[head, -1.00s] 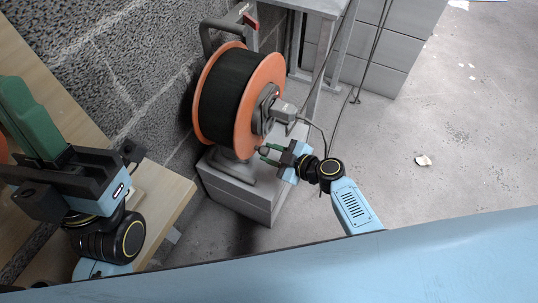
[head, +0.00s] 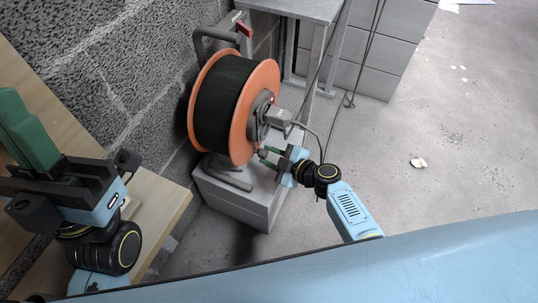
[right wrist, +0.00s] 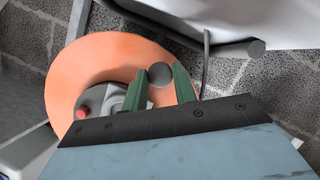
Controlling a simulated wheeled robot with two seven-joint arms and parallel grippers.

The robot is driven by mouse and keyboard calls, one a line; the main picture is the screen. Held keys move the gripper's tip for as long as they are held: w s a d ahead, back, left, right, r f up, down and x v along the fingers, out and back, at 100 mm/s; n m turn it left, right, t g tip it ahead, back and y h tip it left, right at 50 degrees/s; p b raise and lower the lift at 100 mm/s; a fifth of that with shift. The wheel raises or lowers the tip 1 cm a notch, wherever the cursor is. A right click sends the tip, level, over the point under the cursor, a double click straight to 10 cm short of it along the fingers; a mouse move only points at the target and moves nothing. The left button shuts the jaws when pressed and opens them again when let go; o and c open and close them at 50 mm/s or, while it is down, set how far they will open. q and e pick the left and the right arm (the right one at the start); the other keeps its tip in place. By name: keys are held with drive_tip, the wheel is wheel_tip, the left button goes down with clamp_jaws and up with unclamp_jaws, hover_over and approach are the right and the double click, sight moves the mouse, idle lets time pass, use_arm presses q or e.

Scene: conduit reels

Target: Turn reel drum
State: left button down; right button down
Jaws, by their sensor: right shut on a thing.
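The reel (head: 225,105) has a black-wound drum between orange flanges. It stands on a grey block near the wall. A grey hub with a crank is on its right face. My right gripper (head: 270,158) is at the lower edge of this face, at the crank's knob (head: 263,153). In the right wrist view its green fingers (right wrist: 160,88) are shut on the round grey knob (right wrist: 160,72), with the orange flange (right wrist: 75,75) behind. My left gripper (head: 25,130) is at the left edge, away from the reel; its finger gap cannot be made out.
A grey block (head: 240,205) carries the reel. A wooden bench (head: 165,200) is at left, against the block wall (head: 110,60). A grey metal table (head: 295,8) and hanging cables are behind. The floor at right is mostly clear, with small debris (head: 418,163).

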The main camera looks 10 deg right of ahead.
use_arm(q)
drive_tip(key=w+d+f+n+g+h, duration=0.1)
drive_tip(key=w+d+f+n+g, duration=0.2)
drive_tip(key=w+d, duration=0.35)
drive_tip(key=w+d+f+g+h, duration=0.1)
drive_tip(key=w+d+f+g, duration=0.2)
drive_tip(key=w+d+g, duration=0.3)
drive_tip(key=w+d+f+n+g+y, duration=0.1)
drive_tip(key=w+d+f+n+g, duration=0.1)
drive_tip(key=w+d+f+g, duration=0.35)
drive_tip(key=w+d+f+n+g+y, duration=0.25)
drive_tip(key=d+f+g, duration=0.35)
drive_tip(key=d+f, duration=0.45)
drive_tip(key=s+a+f+n+g+y, duration=0.1)
drive_tip(key=a+f+n+g+y, duration=0.2)
drive_tip(key=f, duration=0.4)
drive_tip(key=s+a+f+n+g+y, duration=0.25)
drive_tip(key=f+y, duration=0.25)
drive_tip(key=f, duration=0.3)
drive_tip(key=w+f+m, duration=0.1)
drive_tip(key=w+f, duration=0.4)
drive_tip(key=f, duration=0.3)
drive_tip(key=shift+a+f, duration=0.25)
drive_tip(key=shift+f, duration=0.1)
drive_tip(key=shift+w, duration=0.1)
